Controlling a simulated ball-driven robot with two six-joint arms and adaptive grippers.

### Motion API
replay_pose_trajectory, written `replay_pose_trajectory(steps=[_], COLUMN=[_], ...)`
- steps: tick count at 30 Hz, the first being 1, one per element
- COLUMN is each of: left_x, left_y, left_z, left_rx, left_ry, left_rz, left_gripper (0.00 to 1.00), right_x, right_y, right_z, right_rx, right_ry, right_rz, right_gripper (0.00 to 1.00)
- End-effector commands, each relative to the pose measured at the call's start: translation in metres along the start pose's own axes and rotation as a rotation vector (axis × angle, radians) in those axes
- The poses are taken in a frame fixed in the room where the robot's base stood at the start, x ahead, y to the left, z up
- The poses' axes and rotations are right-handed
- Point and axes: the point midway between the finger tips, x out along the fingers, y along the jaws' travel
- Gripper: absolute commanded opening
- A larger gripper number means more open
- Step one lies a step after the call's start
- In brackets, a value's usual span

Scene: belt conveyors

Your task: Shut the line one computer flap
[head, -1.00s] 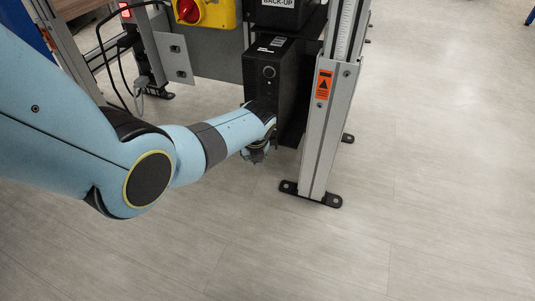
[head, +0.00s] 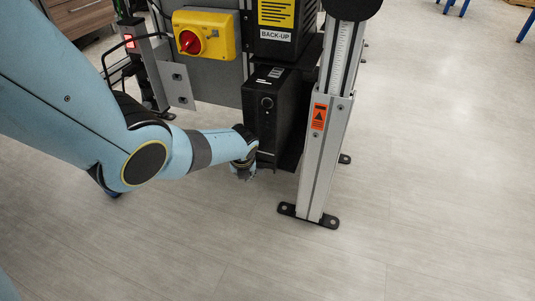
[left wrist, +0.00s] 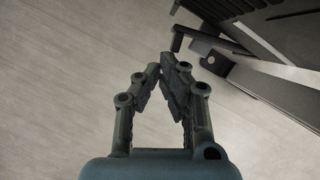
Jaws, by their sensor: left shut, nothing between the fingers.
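The black computer (head: 265,105) stands upright low in the frame, with a round button on its front face. Its front looks flat in the head view, and I cannot tell the flap's outline or angle there. My left gripper (head: 243,174) is low at the left front of the computer, and my forearm hides part of its lower left side. In the left wrist view my left gripper (left wrist: 164,66) is shut and empty, fingertips together over the floor. Dark panels and a bracket (left wrist: 215,62) lie to its right, apart from the fingers. My right gripper is not in view.
A black back-up box (head: 278,50) sits above the computer. A yellow switch box (head: 218,36) with a red knob is to the left. An aluminium post (head: 319,165) with a black foot stands close right of the computer. The floor (head: 440,190) is clear to the right.

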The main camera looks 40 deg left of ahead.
Motion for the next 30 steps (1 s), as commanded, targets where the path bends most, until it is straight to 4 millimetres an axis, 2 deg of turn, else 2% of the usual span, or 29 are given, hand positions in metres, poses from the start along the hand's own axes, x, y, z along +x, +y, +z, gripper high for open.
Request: replay_pose_trajectory(steps=[13, 30], left_x=[0.009, 0.009], left_y=[0.007, 0.007], left_z=[0.018, 0.021], left_rx=[-0.003, -0.002], left_ry=[0.001, 0.001], left_rz=[0.002, 0.002], left_gripper=[0.0, 0.0], right_x=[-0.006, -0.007], right_y=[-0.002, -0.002], right_z=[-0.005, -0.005], right_rx=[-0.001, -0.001], right_ry=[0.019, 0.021], right_rz=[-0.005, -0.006], right_gripper=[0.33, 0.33])
